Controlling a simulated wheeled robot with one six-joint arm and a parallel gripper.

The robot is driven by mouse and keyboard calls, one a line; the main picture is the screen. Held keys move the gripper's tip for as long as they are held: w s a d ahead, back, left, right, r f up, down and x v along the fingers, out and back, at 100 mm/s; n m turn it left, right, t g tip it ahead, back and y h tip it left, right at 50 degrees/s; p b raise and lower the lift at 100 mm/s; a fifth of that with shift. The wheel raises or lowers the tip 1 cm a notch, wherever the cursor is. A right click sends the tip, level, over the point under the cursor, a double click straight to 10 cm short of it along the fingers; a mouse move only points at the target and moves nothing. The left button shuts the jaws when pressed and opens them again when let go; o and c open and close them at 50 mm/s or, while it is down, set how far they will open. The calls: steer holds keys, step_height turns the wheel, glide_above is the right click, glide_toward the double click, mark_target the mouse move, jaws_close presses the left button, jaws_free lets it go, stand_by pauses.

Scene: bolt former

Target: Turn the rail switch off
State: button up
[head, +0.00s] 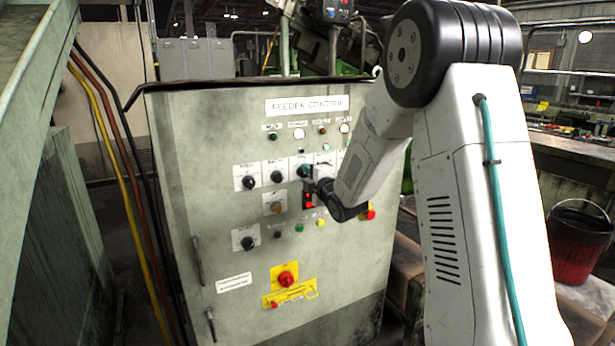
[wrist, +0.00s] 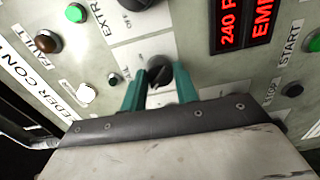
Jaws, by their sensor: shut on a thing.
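The rail switch is a black rotary knob (wrist: 159,72) on a white plate, seen in the wrist view. A partly covered label beside it seems to end in "AIL". My gripper (wrist: 160,88) has its two teal fingers on either side of this knob and is shut on it. In the head view my gripper (head: 305,171) is at the upper switch row of the grey feeder control cabinet (head: 220,130), and it largely hides the knob. The knob's exact pointer position is hard to read.
Other black knobs (head: 249,183) sit left of my gripper. A red lit display (head: 308,199) is just below it. A red emergency button (head: 286,279) on yellow sits lower down. Lamps (head: 299,134) line the top. A red bucket (head: 577,240) stands at the right.

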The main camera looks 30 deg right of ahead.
steer(key=shift+n, duration=0.3)
steer(key=o, duration=1)
steer(key=s, duration=0.8)
steer(key=shift+w, duration=0.1)
